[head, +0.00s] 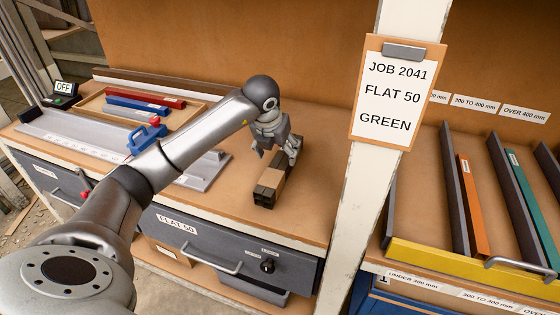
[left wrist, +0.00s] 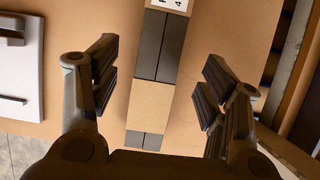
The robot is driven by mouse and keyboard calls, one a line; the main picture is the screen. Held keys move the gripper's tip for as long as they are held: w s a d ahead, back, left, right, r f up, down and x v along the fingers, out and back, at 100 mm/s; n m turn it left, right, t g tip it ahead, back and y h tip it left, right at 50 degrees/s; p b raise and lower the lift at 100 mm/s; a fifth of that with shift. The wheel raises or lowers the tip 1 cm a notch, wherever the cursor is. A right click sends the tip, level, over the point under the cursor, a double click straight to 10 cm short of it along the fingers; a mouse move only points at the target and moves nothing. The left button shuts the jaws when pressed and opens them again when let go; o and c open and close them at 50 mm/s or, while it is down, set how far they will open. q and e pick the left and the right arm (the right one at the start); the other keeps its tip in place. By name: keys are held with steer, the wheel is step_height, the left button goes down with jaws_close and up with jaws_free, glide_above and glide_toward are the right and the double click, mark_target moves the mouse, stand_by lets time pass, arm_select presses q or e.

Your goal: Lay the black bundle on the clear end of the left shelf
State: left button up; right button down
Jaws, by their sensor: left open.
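The black bundle (head: 264,194) lies on the tan bench top, near its right end, with a tan band around its middle. In the left wrist view the bundle (left wrist: 155,45) runs up the picture, with the tan band (left wrist: 150,105) and a white label at its top. My left gripper (head: 275,150) is above the bundle, its fingers open and empty. In the left wrist view my left gripper (left wrist: 160,85) has one finger on each side of the bundle, apart from it. Which surface is the left shelf is not clear. My right gripper is not in view.
A blue clamp (head: 146,138) stands on a grey plate left of the bundle. A tray (head: 97,101) holds red and blue bars. A white post (head: 365,210) with a job clipboard (head: 394,92) separates the bench from a yellow-fronted rack (head: 450,268) holding orange and green bars.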

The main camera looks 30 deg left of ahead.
arm_select(q)
steer(key=shift+v, duration=2.4)
